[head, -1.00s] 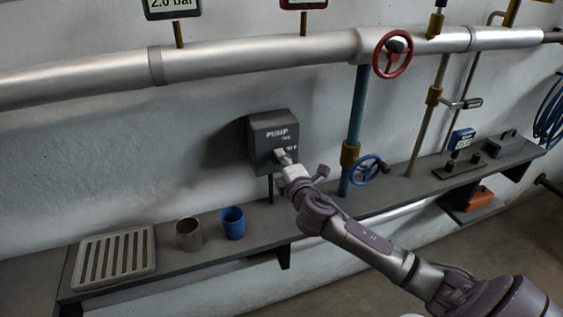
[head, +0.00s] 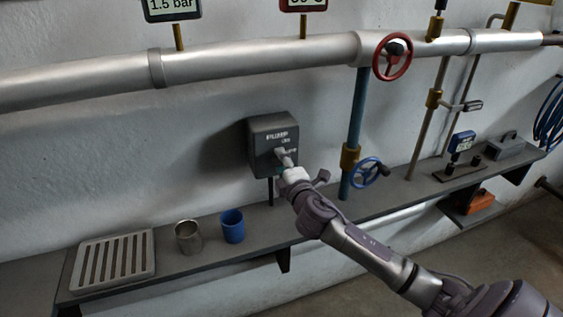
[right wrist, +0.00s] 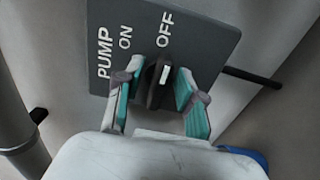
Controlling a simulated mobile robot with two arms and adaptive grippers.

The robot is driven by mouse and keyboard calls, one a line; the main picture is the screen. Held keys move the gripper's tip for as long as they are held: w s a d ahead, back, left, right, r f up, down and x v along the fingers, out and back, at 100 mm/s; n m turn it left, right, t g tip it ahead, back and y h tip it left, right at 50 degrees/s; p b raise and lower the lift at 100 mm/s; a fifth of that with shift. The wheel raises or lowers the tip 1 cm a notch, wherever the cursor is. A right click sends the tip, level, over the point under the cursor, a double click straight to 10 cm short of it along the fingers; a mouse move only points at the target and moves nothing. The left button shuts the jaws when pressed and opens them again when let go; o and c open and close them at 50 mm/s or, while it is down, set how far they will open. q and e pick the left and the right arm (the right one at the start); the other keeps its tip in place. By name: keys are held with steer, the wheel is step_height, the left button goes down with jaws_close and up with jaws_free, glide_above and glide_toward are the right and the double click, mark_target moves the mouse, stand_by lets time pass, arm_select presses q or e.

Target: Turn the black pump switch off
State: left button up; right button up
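The grey pump switch box (head: 273,136) is on the wall above the shelf. In the right wrist view its panel (right wrist: 205,50) reads PUMP, ON and OFF. Its black knob (right wrist: 157,85) carries a white mark that points toward the OFF side. My right gripper (head: 284,156) is at the front of the box. In the right wrist view my right gripper (right wrist: 160,92) has one finger on each side of the knob, spread, with a small gap visible beside it. In the head view the gripper hides the knob. My left gripper is not in view.
The shelf (head: 215,252) holds a slatted tray (head: 117,265), a metal cup (head: 188,236) and a blue cup (head: 232,225). Right of the box are a vertical pipe (head: 355,110), a blue handwheel (head: 370,172) and a red handwheel (head: 393,57). A gauge (head: 172,6) reads 1.5 bar.

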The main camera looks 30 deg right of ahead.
steer(key=v, duration=1.2)
stand_by(0.4)
